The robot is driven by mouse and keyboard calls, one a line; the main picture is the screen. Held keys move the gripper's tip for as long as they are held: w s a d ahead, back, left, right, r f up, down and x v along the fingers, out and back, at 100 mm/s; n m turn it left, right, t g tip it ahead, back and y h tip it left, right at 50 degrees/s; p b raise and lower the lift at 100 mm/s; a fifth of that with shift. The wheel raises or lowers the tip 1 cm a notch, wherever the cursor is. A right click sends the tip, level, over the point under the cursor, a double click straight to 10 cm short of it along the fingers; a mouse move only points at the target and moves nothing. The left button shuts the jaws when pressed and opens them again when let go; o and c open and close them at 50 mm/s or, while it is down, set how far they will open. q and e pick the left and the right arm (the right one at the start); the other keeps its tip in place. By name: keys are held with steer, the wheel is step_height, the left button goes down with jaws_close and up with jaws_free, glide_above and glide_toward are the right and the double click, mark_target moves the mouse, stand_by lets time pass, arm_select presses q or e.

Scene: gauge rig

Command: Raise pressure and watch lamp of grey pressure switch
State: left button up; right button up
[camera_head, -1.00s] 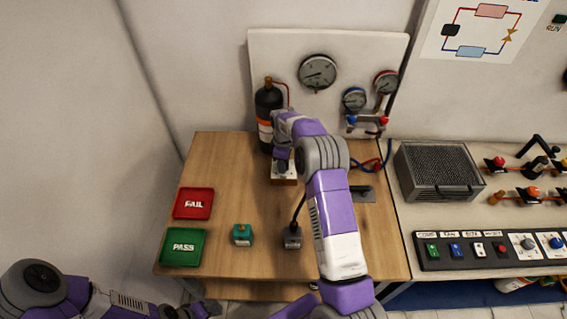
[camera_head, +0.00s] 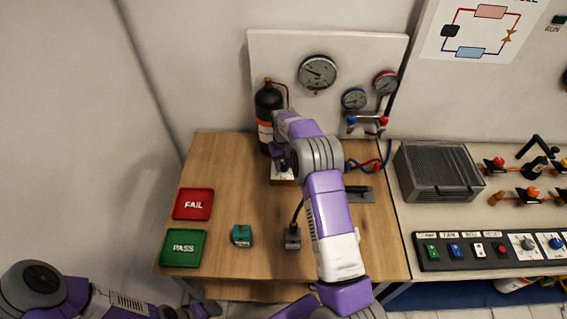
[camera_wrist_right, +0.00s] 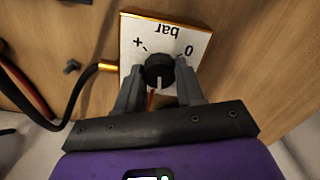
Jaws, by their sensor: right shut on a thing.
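The grey pressure switch (camera_head: 292,238) stands on the wooden bench, with a dark cable running up from it. Its lamp is too small to read. My right gripper (camera_wrist_right: 159,77) is shut on the black knob (camera_wrist_right: 159,68) of a white plate (camera_wrist_right: 140,27) marked "bar", "0" and "+". In the head view the plate (camera_head: 282,172) is mostly hidden by my right arm. The large gauge (camera_head: 317,73) on the back panel has its needle pointing to the upper left.
A teal switch (camera_head: 242,235) stands left of the grey one. A red FAIL tray (camera_head: 193,218) and a green PASS tray (camera_head: 165,262) lie at the bench's left. A dark gas bottle (camera_head: 266,105) stands behind. The bench between trays and plate is clear.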

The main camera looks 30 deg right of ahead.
steer(key=m, duration=0.6)
steer(key=shift+d, duration=0.1)
steer(key=m, duration=0.6)
steer(key=shift+r+p, duration=0.1)
steer(key=shift+p, duration=0.3)
steer(key=shift+m, duration=0.3)
steer(key=o, duration=1)
steer(key=shift+o, duration=0.2)
step_height(320, 180, up, 8)
steer(key=shift+s+f, duration=0.1)
steer(key=shift+f, duration=0.15)
